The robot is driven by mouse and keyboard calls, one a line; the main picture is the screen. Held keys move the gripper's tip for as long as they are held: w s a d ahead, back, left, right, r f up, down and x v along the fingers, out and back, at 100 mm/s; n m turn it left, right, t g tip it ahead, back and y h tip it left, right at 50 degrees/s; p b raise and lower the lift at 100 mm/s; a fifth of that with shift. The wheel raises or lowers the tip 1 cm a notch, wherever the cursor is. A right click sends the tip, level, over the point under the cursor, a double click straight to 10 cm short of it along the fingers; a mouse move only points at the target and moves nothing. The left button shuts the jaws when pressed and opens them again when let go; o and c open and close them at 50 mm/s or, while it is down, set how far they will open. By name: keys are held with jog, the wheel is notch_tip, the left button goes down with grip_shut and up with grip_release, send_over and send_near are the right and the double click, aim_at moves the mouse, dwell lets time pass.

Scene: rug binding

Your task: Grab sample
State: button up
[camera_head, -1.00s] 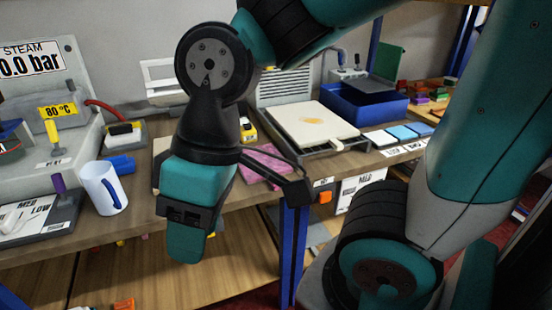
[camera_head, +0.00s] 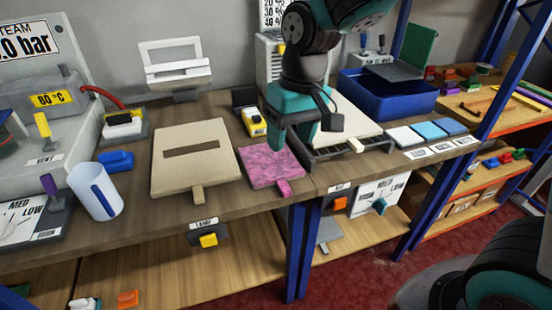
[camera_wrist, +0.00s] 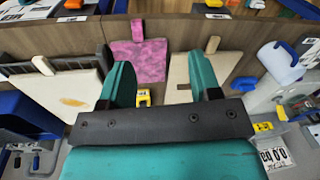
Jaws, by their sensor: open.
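A pink mottled square (camera_head: 268,165) with a small pink tab (camera_head: 285,188) lies flat on the wooden bench, left of the bench's blue post. It also shows in the wrist view (camera_wrist: 137,61), ahead and between the finger lines. I cannot tell for sure that it is the sample. My gripper (camera_head: 292,138) is above the bench just behind and right of the pink square, apart from it as far as I can see. In the wrist view its two teal fingers (camera_wrist: 161,72) stand wide apart with nothing between them.
A beige slotted board (camera_head: 190,140) lies left of the pink square. A cream plate (camera_head: 350,122) is partly hidden behind my gripper. A yellow device (camera_head: 255,122) stands behind the square.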

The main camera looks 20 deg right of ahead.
jog(key=w+d+f+m+h, duration=0.1)
jog(key=w+d+f+m, duration=0.1)
jog(key=w+f, duration=0.35)
jog(key=p, duration=0.2)
send_over(285, 188)
notch_tip(285, 188, down, 10)
jog(key=shift+a+f, duration=0.1)
jog(key=shift+a, duration=0.05)
jog(key=shift+d+f+p, duration=0.2)
jog(key=shift+f+p, duration=0.85)
jog(key=shift+f, duration=1.7)
jog(key=c, duration=1)
